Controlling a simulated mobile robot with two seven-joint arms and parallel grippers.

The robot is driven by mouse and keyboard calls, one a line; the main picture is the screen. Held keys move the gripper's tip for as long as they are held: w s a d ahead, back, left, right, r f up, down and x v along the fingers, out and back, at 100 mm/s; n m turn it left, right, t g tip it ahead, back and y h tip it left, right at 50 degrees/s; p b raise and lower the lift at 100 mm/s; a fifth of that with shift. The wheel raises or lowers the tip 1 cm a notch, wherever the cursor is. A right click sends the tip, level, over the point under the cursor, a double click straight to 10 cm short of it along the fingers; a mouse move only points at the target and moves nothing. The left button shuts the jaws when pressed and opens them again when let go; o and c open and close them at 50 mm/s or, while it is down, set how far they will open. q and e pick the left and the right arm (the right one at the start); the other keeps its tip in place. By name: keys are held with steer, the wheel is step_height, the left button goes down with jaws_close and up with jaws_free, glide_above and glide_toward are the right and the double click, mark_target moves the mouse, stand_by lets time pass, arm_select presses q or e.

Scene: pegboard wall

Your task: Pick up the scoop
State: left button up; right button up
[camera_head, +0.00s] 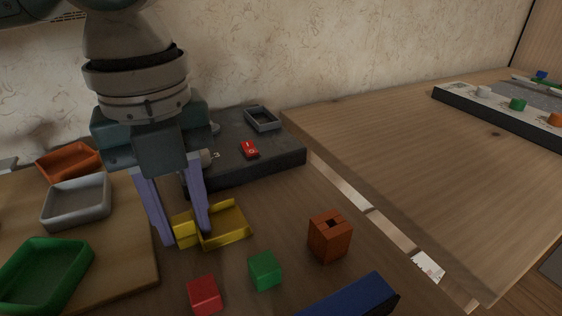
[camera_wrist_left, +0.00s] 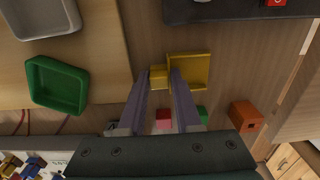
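The yellow scoop (camera_head: 226,227) lies on the brown wooden table, with its blocky handle (camera_head: 185,228) on the left side of its shallow pan. My left gripper (camera_head: 187,238) points down over it, its two purple fingers apart, one on each side of the handle. In the left wrist view the scoop (camera_wrist_left: 190,70) shows beyond the fingertips, its handle between the fingers of the left gripper (camera_wrist_left: 162,75). I cannot tell whether the fingers touch the handle. My right gripper is not in view.
A red block (camera_head: 204,294), a green block (camera_head: 265,270), an orange block (camera_head: 329,235) and a blue object (camera_head: 352,299) lie near the scoop. Green (camera_head: 45,272), grey (camera_head: 77,201) and orange trays (camera_head: 68,162) stand left. A dark panel (camera_head: 245,170) lies behind.

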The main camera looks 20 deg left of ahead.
arm_select(q)
jaws_close()
